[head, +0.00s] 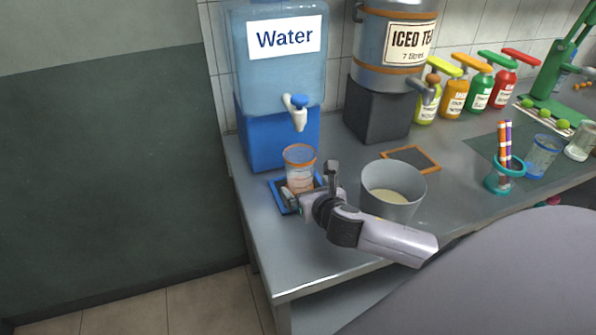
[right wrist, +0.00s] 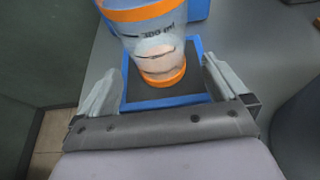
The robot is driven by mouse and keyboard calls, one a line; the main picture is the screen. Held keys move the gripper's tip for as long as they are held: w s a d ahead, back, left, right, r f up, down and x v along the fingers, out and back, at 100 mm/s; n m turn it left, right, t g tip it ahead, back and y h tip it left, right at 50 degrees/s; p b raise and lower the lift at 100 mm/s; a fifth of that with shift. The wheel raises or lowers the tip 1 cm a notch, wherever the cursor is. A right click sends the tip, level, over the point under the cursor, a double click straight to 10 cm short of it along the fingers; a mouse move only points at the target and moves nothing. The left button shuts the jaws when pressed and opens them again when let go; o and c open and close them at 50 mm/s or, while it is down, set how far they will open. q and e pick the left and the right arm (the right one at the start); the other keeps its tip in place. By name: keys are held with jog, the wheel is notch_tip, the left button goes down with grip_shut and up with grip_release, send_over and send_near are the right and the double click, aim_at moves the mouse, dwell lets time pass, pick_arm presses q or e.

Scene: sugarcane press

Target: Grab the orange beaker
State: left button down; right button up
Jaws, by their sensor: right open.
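The orange beaker (head: 299,169) is clear with an orange rim and an orange base. It stands on a small blue-edged tray (head: 277,191) below the tap of the water dispenser. In the right wrist view the beaker (right wrist: 152,42) stands just beyond the fingertips, roughly centred between them, with a "300 ml" mark on its side. My right gripper (head: 310,182) is at the tray's front, with its fingers spread to either side of the beaker's line. In the right wrist view the right gripper (right wrist: 160,88) is open and empty. My left gripper is not in view.
The water dispenser (head: 278,60) stands behind the beaker. A grey bucket (head: 393,190) is close to the right of my gripper. The counter's front-left corner is clear.

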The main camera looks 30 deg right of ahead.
aim_at(300, 179)
jog(key=shift+r+x, duration=0.2)
jog(key=shift+x, duration=1.25)
jog(key=shift+r+x, duration=0.15)
jog(key=shift+x, duration=1.25)
jog(key=shift+w, duration=0.15)
jog(key=c, duration=1.1)
